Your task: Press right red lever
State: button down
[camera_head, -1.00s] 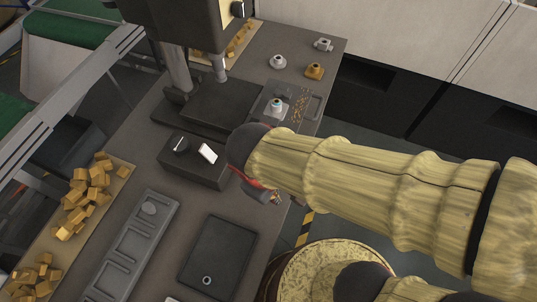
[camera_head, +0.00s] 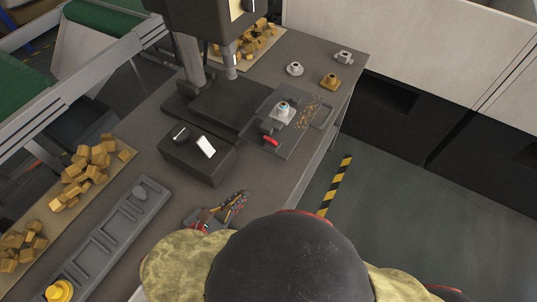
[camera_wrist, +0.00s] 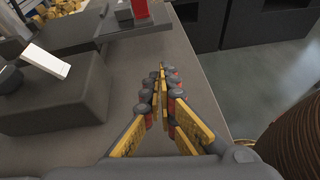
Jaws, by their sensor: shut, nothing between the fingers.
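The red lever (camera_head: 271,141) sits on the dark fixture plate (camera_head: 287,150), at its near left part, beside a holder with a whitish part that has a blue ring (camera_head: 283,107). In the wrist view a red piece (camera_wrist: 140,9), seemingly the same lever, is cut off by the top edge. My gripper (camera_head: 242,196) is shut and empty above the tabletop, nearer to the camera than the lever and apart from it. In the wrist view its fingertips (camera_wrist: 161,68) meet below and right of the red piece. My arm hides the near part of the table.
A dark box (camera_head: 197,158) with a white lever (camera_head: 205,146) and a black knob stands left of the fixture. A press (camera_head: 205,60) rises behind. Wooden blocks (camera_head: 96,160) and a grey slotted tray (camera_head: 112,238) lie left. The table's right edge (camera_head: 318,165) drops to the floor.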

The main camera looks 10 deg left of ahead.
aim_at(271, 141)
jog(key=r, duration=0.1)
jog(key=w+r+n+t, duration=0.1)
jog(key=a+r+n, duration=0.1)
jog(key=shift+w+a+r+t, duration=0.1)
jog(key=shift+w+r+t, duration=0.25)
jog(key=shift+t, duration=0.05)
jog(key=r+b+x, duration=0.2)
jog(key=b+x, duration=0.3)
jog(key=x, duration=0.8)
jog(key=shift+w+r, duration=0.25)
jog(key=shift+w, duration=0.1)
jog(key=shift+r, duration=0.1)
